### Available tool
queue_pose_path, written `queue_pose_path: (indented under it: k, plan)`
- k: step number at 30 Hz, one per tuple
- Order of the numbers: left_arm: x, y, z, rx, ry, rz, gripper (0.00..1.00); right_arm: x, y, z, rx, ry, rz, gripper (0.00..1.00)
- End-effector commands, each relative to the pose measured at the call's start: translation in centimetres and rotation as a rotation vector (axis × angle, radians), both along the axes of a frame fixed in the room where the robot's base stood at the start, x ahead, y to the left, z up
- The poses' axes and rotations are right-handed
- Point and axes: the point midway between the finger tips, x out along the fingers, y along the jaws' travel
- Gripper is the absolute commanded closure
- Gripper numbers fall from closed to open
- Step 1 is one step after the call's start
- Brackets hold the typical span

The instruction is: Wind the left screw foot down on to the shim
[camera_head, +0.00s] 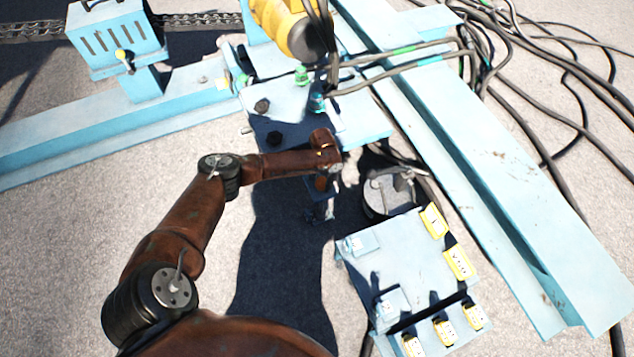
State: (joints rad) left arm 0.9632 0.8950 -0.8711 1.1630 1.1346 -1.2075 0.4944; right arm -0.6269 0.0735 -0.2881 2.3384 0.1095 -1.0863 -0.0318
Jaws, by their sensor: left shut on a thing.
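My left gripper (330,178) is at the end of the rust-brown arm that comes in from the lower left. It is shut at the edge of the light blue frame. A narrow upright part that looks like the left screw foot (319,208) shows just below it, in shadow. The gripper hides the top of this foot, and its fingers are too small to make out clearly. I cannot pick out the shim in the dark shadow on the ground. My right gripper is not in view.
A light blue box with yellow labels (400,255) stands at lower right, near a grey round canister (388,194). A long blue beam (500,170) runs down the right side. Black cables (560,95) lie at upper right. A yellow motor (290,28) sits above. Bare ground lies at lower left.

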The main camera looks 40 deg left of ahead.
Motion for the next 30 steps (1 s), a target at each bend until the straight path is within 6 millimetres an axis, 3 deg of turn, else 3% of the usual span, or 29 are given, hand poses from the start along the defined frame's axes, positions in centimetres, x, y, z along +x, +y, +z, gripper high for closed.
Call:
queue_pose_path:
  k: [1,6,21,30]
  plan:
    - [0.0,-0.2,0.5,-0.004,-0.003,-0.029,0.87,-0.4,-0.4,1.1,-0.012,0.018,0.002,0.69]
    - [0.0,-0.2,0.2,-0.003,0.000,-0.167,0.87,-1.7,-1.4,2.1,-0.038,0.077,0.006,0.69]
    - [0.0,-0.1,0.0,-0.002,0.000,-0.618,0.87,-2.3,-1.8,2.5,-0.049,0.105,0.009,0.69]
    - [0.0,-0.1,-0.1,-0.002,-0.001,-0.790,0.87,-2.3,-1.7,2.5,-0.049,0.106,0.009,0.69]
